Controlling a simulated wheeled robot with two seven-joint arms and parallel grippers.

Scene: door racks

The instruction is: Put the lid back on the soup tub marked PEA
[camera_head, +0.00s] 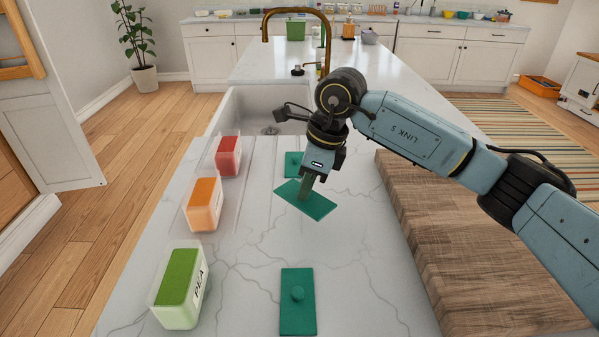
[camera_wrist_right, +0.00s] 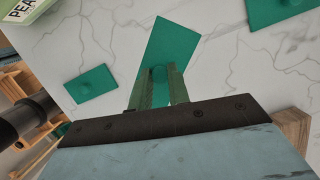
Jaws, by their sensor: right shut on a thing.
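The tub marked PEA (camera_head: 181,289) stands upright at the front left of the counter, uncovered, with green contents; part of it shows at the top left of the right wrist view (camera_wrist_right: 22,12). My right gripper (camera_head: 305,190) is shut on a teal lid (camera_head: 318,205) by its knob; this lid also shows in the right wrist view (camera_wrist_right: 170,48). The held lid is up and to the right of the PEA tub, apart from it. A second teal lid (camera_head: 298,316) lies in front, right of the PEA tub. A third lid (camera_head: 293,160) lies behind the held one. My left gripper is not in view.
An orange tub (camera_head: 203,206) and a red tub (camera_head: 228,157) stand behind the PEA tub, both uncovered. A wooden board (camera_head: 450,255) lies at the right. A sink (camera_head: 255,112) and brass tap (camera_head: 327,40) are behind. The counter between PEA tub and front lid is clear.

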